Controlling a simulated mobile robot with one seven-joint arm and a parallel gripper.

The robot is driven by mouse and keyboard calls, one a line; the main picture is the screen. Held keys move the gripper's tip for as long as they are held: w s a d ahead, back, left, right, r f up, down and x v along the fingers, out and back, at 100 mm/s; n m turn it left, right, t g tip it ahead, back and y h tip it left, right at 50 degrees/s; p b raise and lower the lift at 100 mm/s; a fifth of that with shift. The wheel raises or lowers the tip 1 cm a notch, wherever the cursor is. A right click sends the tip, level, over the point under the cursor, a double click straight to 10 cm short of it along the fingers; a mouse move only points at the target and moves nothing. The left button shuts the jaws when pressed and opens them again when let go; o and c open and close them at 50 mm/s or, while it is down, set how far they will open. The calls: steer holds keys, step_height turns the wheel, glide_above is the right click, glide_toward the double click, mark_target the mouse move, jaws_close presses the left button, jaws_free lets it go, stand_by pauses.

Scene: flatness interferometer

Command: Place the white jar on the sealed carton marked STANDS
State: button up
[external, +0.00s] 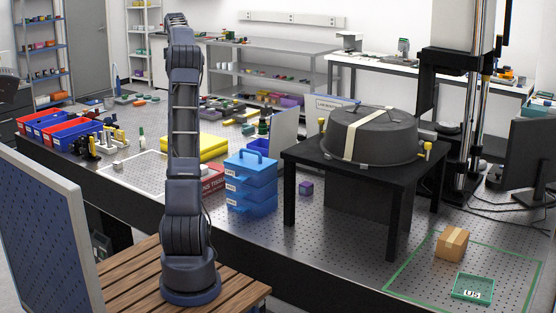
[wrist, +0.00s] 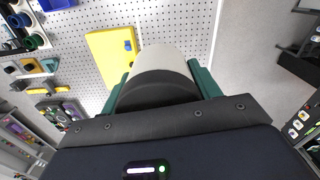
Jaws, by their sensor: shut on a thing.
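In the wrist view my gripper (wrist: 162,82) has its green fingers on both sides of a white jar (wrist: 165,60) and is shut on it. The jar shows a pale, rounded body with a dark band at the near end. In the external view the arm stands upright and hides my gripper and the jar. A small brown taped carton (external: 452,243) sits at the right on the perforated table, inside a green outline. No STANDS marking can be read on it.
A green tray (external: 473,288) marked "US" lies close to the carton. A black stand (external: 367,161) carries a large dark round cover (external: 367,136). Blue stacked boxes (external: 250,181) and a yellow case (external: 200,147) stand nearer the arm. A monitor (external: 527,160) is at far right.

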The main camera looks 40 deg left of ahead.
steer(key=shift+r, duration=0.85)
steer(key=w+d+m, duration=0.5)
steer(key=w+d, duration=1.6)
steer(key=d, duration=0.4)
steer(key=w+d+m, duration=0.2)
steer(key=w+d, duration=0.1)
steer(key=d, duration=0.9)
steer(key=w+d+m, duration=0.1)
steer(key=w+d, duration=0.2)
steer(key=d, duration=0.8)
steer(key=w+d+m, duration=0.2)
steer(key=w+d, duration=0.1)
steer(key=d, duration=0.9)
steer(key=s+d+m, duration=0.2)
steer(key=d+m, duration=0.1)
steer(key=d, duration=1.6)
steer(key=m, duration=0.7)
glide_above(452, 239)
step_height(452, 239, down, 38)
steer(key=shift+w+a+f, duration=0.1)
steer(key=shift+f, duration=0.1)
steer(key=shift+f, duration=0.1)
